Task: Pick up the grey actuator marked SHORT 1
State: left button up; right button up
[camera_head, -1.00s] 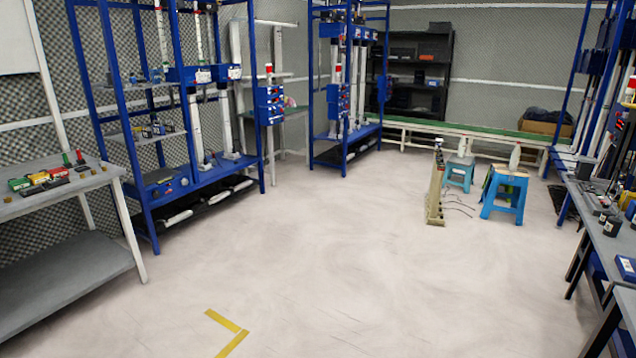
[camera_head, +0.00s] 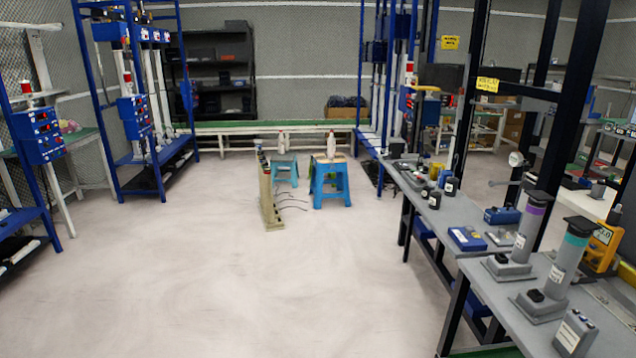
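Two upright grey cylinders on square grey bases stand on the near right workbench (camera_head: 480,285) in the head view. One cylinder (camera_head: 531,228) has a purple band and the nearer cylinder (camera_head: 569,262) has a teal band. Both have dark tops and small white labels. A small grey block (camera_head: 574,336) with a label sits in front of them at the bench's near end. The labels are too small to read, so I cannot tell which thing is marked SHORT 1. Neither of my grippers shows in this view.
Blue boxes (camera_head: 466,239) and small dark items lie further along the bench. A dark post (camera_head: 468,105) rises behind it. Blue stools (camera_head: 329,183) and a beige upright strip (camera_head: 269,200) with cables stand mid-floor. The floor (camera_head: 230,290) left of the bench is clear.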

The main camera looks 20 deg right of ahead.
aim_at(549, 303)
jog(key=i+z, duration=0.6)
jog(key=z, duration=0.2)
jog(key=i+j+z, duration=0.15)
jog(key=z, duration=0.25)
jog(key=i+j+z, duration=0.1)
jog(key=i+z, duration=0.15)
jog(key=z, duration=0.15)
jog(key=i+j+z, duration=0.2)
jog(key=z, duration=0.25)
jog(key=i+j+z, duration=0.15)
jog(key=z, duration=0.25)
jog(key=j, duration=0.1)
